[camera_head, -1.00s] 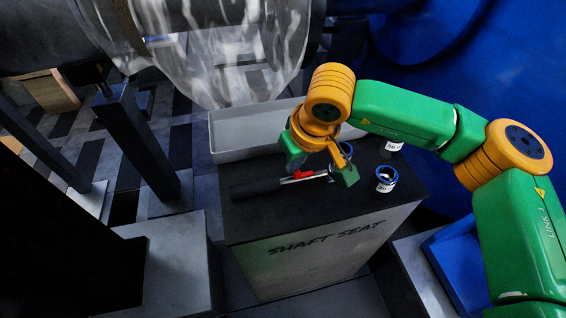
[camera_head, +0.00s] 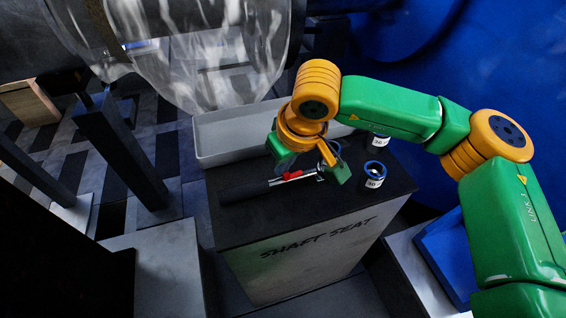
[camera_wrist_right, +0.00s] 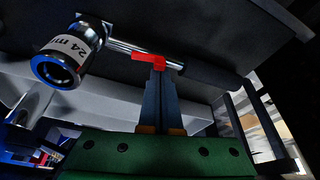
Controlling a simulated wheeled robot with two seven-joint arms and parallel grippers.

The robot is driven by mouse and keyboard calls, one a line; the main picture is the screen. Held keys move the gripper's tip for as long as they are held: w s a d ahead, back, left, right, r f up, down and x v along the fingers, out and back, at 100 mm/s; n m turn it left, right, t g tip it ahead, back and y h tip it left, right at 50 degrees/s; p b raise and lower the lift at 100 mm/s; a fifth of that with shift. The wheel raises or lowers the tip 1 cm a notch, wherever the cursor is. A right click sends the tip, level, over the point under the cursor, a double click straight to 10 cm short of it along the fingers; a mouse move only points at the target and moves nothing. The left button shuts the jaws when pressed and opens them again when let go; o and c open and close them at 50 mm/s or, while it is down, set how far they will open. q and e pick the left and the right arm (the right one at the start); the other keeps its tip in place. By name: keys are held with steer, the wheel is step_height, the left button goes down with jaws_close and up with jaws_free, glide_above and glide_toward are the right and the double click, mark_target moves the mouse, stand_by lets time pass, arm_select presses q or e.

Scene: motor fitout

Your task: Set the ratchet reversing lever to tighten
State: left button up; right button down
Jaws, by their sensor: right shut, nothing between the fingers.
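The ratchet lies on the black top of the stand marked SHAFT SEAT, its black handle (camera_head: 245,190) toward the left and its chrome shaft toward the right. Its red reversing lever (camera_head: 292,176) shows beside the shaft, and also in the right wrist view (camera_wrist_right: 148,57). In that view a chrome socket marked 24 mm (camera_wrist_right: 68,55) is at the ratchet's head end. My right gripper (camera_wrist_right: 158,72) is shut and empty, its fingertips right at the red lever; whether they touch is unclear. In the head view the gripper hides part of the ratchet head. My left gripper is out of view.
Two labelled sockets stand on the stand (camera_head: 310,230), one near the right edge (camera_head: 374,175) and one behind it (camera_head: 379,140). A grey tray (camera_head: 225,138) is behind the stand. A blue bin (camera_head: 448,262) is at lower right. A large translucent housing (camera_head: 215,50) hangs above the tray.

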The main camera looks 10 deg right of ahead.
steer(key=shift+w+d, duration=0.1)
stand_by(0.8)
steer(key=shift+w+d, duration=0.45)
steer(key=shift+w, duration=0.05)
